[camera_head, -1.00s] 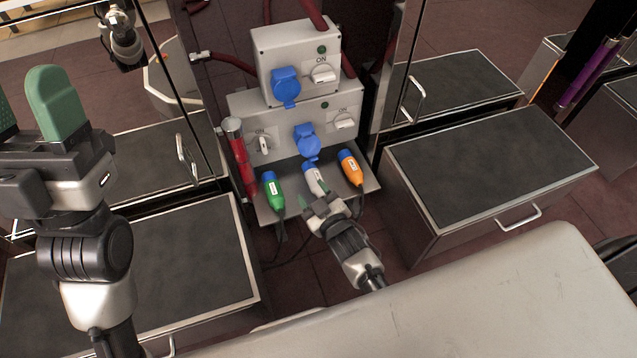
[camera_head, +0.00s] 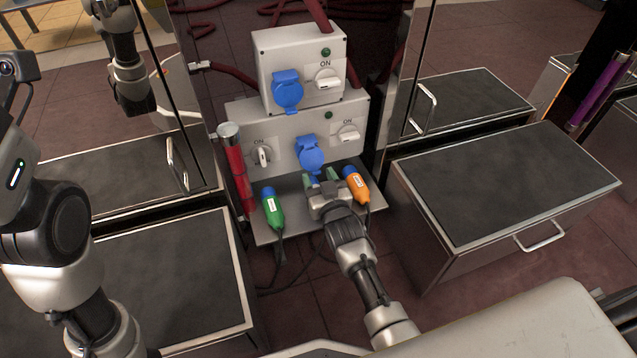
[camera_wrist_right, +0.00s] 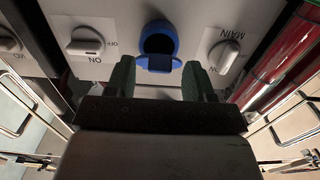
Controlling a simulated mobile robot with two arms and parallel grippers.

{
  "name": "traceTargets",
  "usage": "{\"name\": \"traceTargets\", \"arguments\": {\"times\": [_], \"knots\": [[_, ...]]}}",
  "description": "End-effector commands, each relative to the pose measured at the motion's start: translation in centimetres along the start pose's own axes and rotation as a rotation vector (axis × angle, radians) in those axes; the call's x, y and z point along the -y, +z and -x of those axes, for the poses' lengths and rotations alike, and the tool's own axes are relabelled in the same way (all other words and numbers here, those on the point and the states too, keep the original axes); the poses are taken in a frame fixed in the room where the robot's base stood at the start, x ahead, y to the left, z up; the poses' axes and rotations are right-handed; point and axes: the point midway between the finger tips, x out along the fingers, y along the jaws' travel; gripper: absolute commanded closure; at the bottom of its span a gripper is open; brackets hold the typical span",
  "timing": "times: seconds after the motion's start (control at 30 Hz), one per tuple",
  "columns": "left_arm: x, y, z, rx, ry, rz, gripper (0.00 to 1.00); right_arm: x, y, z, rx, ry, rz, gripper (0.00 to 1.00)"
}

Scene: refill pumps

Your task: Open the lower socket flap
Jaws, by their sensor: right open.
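The lower blue socket (camera_head: 309,153) is on the front of the lower grey box, with its blue flap facing out in the head view. In the right wrist view the socket (camera_wrist_right: 158,28) shows a dark hollow and a small blue tab between my fingertips; I cannot tell how far the flap is open. My right gripper (camera_head: 322,178) is just below and in front of the socket. Its green fingers (camera_wrist_right: 159,76) are apart and empty, one on each side of the socket, with no clear contact. My left arm shows at the left edge, its fingers out of frame.
A green plug (camera_head: 272,210) and an orange plug (camera_head: 356,186) lie on the grey shelf beside my right gripper, which mostly hides the middle plug. An upper blue socket (camera_head: 287,90) is above. A red cylinder (camera_head: 238,170) stands left; a drawer cabinet (camera_head: 500,180) is right.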

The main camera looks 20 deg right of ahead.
Motion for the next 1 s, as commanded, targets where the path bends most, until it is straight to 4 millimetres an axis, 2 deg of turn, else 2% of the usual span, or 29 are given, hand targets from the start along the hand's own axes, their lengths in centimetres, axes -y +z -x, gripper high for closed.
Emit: {"name": "traceTargets", "arguments": {"times": [0.37, 0.7, 1.0], "knots": [[-0.06, -0.18, -0.24, -0.009, 0.004, -0.001, 0.47, -0.01, -0.02, -0.58, 0.002, 0.0, 0.001, 0.48], [-0.08, -0.18, -0.24, -0.009, 0.004, -0.001, 0.47, -0.01, -0.02, -0.56, 0.001, 0.0, 0.001, 1.0], [0.0, -0.14, -0.7, -0.013, 0.004, -0.001, 0.47, -0.01, -0.26, -0.51, 0.01, 0.0, 0.001, 1.0]]}}
